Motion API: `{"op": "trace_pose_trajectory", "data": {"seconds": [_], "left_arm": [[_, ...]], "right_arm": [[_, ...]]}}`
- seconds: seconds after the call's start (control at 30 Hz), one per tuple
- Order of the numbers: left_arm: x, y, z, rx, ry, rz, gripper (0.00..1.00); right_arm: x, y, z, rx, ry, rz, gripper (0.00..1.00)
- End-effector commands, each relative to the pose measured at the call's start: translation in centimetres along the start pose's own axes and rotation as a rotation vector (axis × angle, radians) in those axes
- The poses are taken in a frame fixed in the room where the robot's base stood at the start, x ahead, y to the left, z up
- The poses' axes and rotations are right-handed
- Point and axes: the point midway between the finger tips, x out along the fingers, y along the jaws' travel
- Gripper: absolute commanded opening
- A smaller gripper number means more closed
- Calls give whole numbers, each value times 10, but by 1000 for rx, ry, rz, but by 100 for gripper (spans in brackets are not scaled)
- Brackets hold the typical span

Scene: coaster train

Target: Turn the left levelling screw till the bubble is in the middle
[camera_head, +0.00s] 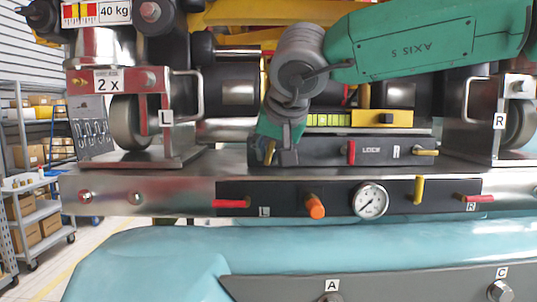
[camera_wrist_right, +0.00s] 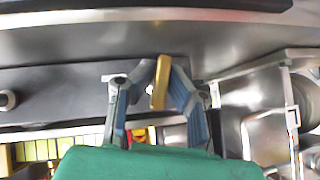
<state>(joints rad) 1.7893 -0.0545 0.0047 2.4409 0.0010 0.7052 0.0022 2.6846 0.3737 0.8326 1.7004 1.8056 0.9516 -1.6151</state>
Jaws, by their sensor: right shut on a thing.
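My right gripper (camera_head: 270,148) reaches down at the left end of the dark LOCK panel (camera_head: 318,153). It is shut on a small brass-yellow handle, the left levelling screw (camera_head: 269,152). In the right wrist view the screw's yellow bar (camera_wrist_right: 160,85) stands between the two blue-grey fingers (camera_wrist_right: 160,92). A similar yellow handle (camera_head: 426,152) is at the panel's right end. The yellow-green level vial (camera_head: 328,119) lies just behind the panel, partly behind my arm; it also shows in the right wrist view (camera_wrist_right: 38,150). The bubble's place cannot be made out. My left gripper is not in view.
A red lever (camera_head: 351,152) stands on the LOCK panel. Below it, the lower panel has a red handle (camera_head: 230,203), an orange knob (camera_head: 315,206), a gauge (camera_head: 370,201) and a yellow lever (camera_head: 419,189). Metal wheel brackets (camera_head: 165,125) flank the area. Shelves stand far left.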

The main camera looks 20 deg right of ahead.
Motion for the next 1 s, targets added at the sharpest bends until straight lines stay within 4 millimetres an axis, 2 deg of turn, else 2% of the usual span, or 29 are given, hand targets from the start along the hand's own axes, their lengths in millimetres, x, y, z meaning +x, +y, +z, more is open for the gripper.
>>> {"op": "trace_pose_trajectory", "data": {"seconds": [0.23,0.27,0.3,0.63,0.77,1.0], "left_arm": [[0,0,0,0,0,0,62],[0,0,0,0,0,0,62],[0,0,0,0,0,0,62],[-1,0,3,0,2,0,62],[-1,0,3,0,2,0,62],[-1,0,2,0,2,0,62]], "right_arm": [[-1,0,-2,1,6,-3,0],[-1,0,-2,1,6,-3,15],[-1,0,-2,1,6,-3,19],[-6,-1,-2,2,4,-4,19],[-25,-1,-2,1,6,-4,19],[-76,0,-2,2,5,-5,19]]}}
